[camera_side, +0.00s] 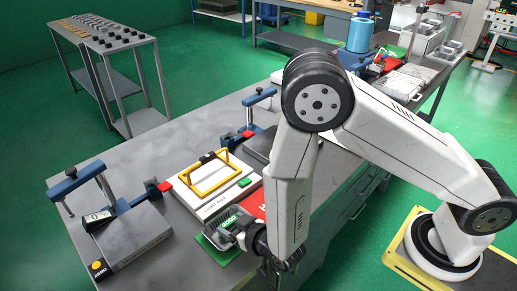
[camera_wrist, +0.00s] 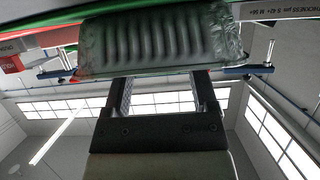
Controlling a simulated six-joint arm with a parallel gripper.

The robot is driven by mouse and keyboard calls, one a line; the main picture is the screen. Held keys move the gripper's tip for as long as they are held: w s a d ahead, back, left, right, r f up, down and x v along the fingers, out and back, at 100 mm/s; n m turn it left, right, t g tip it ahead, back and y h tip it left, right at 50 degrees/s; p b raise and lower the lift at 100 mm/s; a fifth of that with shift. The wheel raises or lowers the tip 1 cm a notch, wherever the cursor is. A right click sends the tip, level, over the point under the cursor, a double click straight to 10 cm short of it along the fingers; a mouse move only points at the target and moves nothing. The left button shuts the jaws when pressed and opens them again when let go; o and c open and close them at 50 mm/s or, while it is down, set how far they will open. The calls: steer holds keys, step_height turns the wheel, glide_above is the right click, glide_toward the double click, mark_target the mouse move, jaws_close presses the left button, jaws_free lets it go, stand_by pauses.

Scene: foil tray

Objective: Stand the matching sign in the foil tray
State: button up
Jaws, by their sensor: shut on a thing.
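My gripper (camera_wrist: 160,80) is at the foil tray, with its two fingers reaching the tray's edge. The silvery, ribbed foil tray (camera_wrist: 155,42) fills the top middle of the wrist view and hides the fingertips. In the side view the foil tray (camera_side: 212,236) is close to the left of my dark wrist, with something green and white showing at it. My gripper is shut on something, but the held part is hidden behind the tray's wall. I cannot make out a separate sign between the fingers.
A green mat (camera_side: 215,253) lies under the tray, and a red mat (camera_side: 254,204) with white lettering lies behind it. A light box (camera_side: 197,190) with a yellow frame (camera_side: 215,180) stands close behind. A grey scale (camera_side: 125,243) and blue clamp arms stand to the left.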

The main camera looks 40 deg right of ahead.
steer(key=shift+f, duration=0.2)
steer(key=o, duration=1.1)
steer(key=shift+r, duration=0.1)
steer(key=shift+v, duration=6)
steer(key=shift+w, duration=0.1)
